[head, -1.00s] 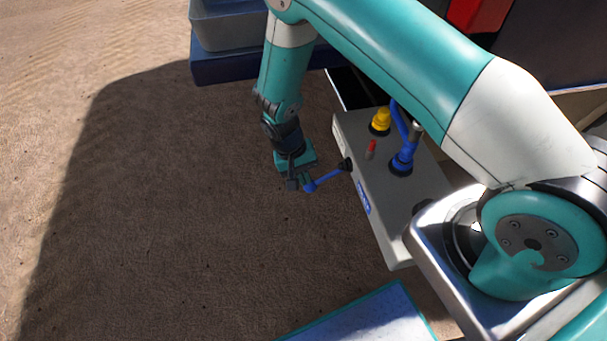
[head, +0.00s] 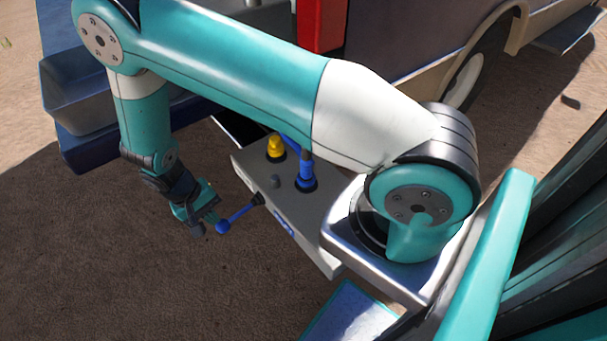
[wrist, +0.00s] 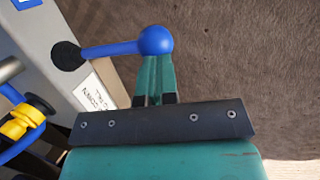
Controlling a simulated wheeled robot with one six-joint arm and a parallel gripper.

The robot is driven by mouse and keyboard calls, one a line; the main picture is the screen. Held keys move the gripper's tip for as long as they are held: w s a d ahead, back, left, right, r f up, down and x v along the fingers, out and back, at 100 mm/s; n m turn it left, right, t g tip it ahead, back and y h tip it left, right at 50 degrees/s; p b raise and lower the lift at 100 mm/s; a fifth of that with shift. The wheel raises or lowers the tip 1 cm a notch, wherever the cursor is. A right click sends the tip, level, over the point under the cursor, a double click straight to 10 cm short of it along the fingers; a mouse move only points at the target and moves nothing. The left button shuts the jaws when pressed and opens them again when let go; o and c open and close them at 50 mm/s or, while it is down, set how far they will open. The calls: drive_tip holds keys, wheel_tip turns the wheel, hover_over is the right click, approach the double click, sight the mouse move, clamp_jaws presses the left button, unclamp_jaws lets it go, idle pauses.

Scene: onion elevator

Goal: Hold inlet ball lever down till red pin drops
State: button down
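The inlet ball lever has a blue ball (head: 222,227) on a blue rod that sticks out from a black boot on the side of the grey control box (head: 305,232). The same ball (wrist: 155,40) is at the upper middle of the wrist view, overlapping my fingertips. My gripper (head: 209,215) is beside the ball. Its teal fingers (wrist: 158,80) look shut together, with nothing seen between them; contact with the ball cannot be told. On the box top a short grey stub (head: 275,181) stands where the red pin was; no red shows on it.
A yellow knob (head: 276,147) and a blue-handled lever (head: 306,172) stand on the box top. A printed label (wrist: 100,95) is on the box side. A blue-grey tray (head: 80,85) and a vehicle wheel (head: 465,85) lie behind. Bare ground is open at the lower left.

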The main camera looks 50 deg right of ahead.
drive_tip(key=v, duration=0.9)
drive_tip(key=shift+a, duration=0.35)
drive_tip(key=shift+w+r, duration=0.1)
wheel_tip(320, 180, up, 13)
drive_tip(key=s+a+n+y+p, duration=0.1)
drive_tip(key=s+n+y+p, duration=0.1)
drive_tip(key=p, duration=0.1)
drive_tip(key=s+r+n+t+y+p, duration=0.2)
drive_tip(key=s+r+n+y+p, duration=0.2)
drive_tip(key=s+r, duration=1.6)
wheel_tip(320, 180, up, 3)
drive_tip(key=n+p, duration=0.1)
drive_tip(key=n, duration=0.2)
drive_tip(key=shift+s+a+n+t+y, duration=0.25)
drive_tip(key=shift+a+n+t+y, duration=0.1)
drive_tip(key=shift+n+t+y, duration=0.05)
drive_tip(key=shift+r, duration=0.1)
